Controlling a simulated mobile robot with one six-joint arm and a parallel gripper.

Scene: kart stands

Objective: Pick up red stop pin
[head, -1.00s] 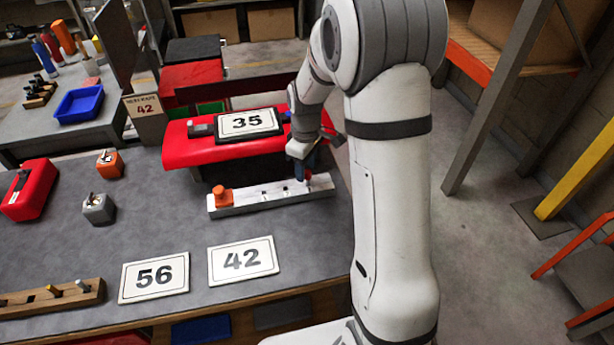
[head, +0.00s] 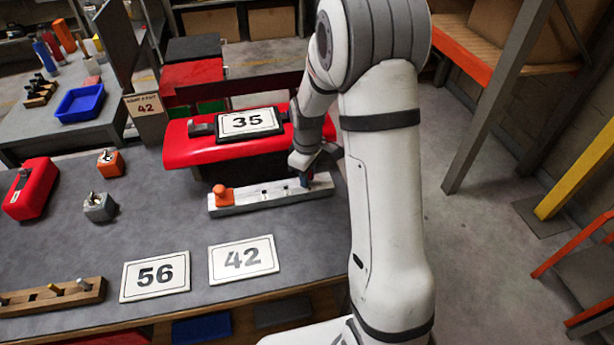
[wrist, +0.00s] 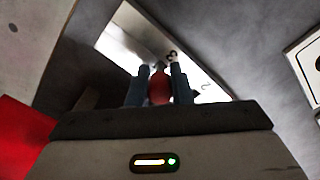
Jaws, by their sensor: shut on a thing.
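The red stop pin (wrist: 159,88) shows in the wrist view between the two blue fingers of my gripper (wrist: 159,84), which is shut on it. In the head view my gripper (head: 306,178) is at the right end of the pale rail block (head: 265,196), low over it. The pin is mostly hidden there by the gripper. I cannot tell whether its lower end is still in the block. An orange knob (head: 222,194) stands at the block's left end, with small dark holes between.
A red case with a "35" plate (head: 248,122) stands right behind the block. Plates "56" (head: 155,277) and "42" (head: 244,259) lie in front. A wooden strip (head: 55,297) holds pegs.

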